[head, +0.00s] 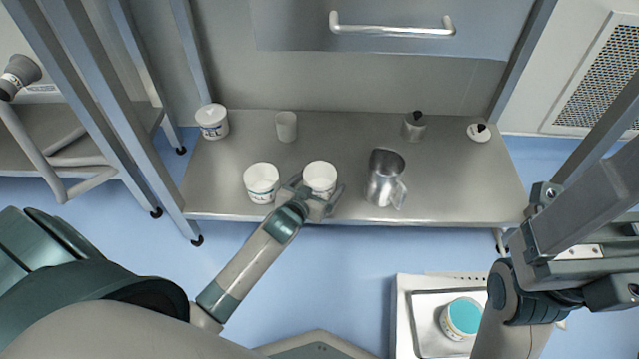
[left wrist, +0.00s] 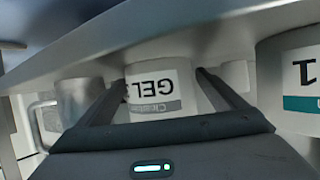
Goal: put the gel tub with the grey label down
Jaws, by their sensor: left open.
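The gel tub with the grey label (head: 320,174) is a white, round tub at the front middle of the steel shelf (head: 240,150). In the left wrist view, which is upside down, its label (left wrist: 158,90) reads GEL with a grey strip. It stands upright, its base seemingly on the shelf. My left gripper (head: 318,191) is open, with one finger on each side of the tub; I cannot tell whether they touch it. My right arm shows at the right of the head view, but its jaws cannot be made out.
A similar white tub (head: 261,180) stands close on the left and a metal jug (head: 385,180) on the right. Behind are another tub (head: 212,121), a small cup (head: 286,127) and a metal weight-like piece (head: 414,127). A tub with turquoise contents (head: 462,317) sits in a tray at front right.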

